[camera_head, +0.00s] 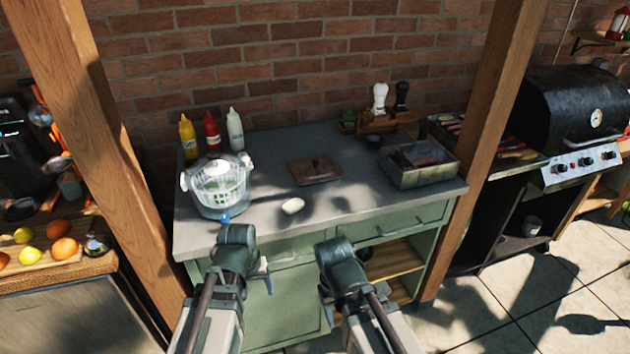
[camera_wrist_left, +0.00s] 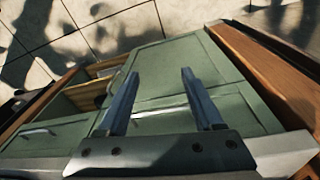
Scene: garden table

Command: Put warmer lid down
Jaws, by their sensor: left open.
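My left gripper (camera_head: 267,277) is in front of the cabinet, below the counter edge and well away from the lid. In the left wrist view my left gripper (camera_wrist_left: 161,73) has its two fingers apart with nothing between them. My right gripper (camera_head: 326,300) is also low in front of the cabinet, mostly hidden by its own arm.
A clear salad spinner (camera_head: 218,187) stands at the counter's left, with sauce bottles (camera_head: 211,132) behind it. A small white object (camera_head: 293,206) lies near the front edge. Shakers (camera_head: 380,98) stand at the back. Wooden posts flank the counter (camera_head: 385,197).

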